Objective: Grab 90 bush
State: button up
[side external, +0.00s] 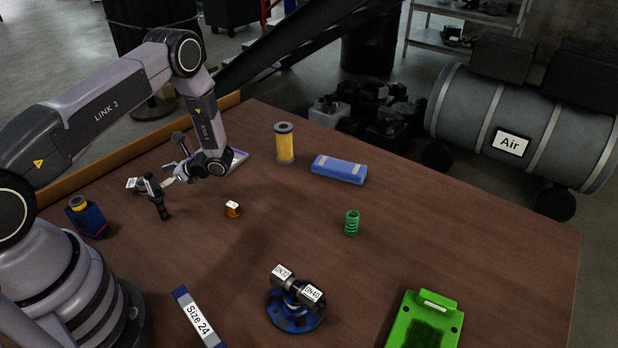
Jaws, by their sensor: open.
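A small orange-brown bush (232,210) with a white label on top sits on the wooden table, right of and apart from my gripper. The label's text is too small to read.
A yellow filter (284,145), blue pack (339,169) and green spring (351,223) stand farther right. A blue bottle (87,218) is at left. The table's middle is clear.

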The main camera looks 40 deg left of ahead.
aim_at(139, 185)
jog(key=x, duration=0.5)
jog(key=shift+s+d, duration=0.1)
jog(key=shift+s, duration=0.1)
jog(key=c, duration=1.3)
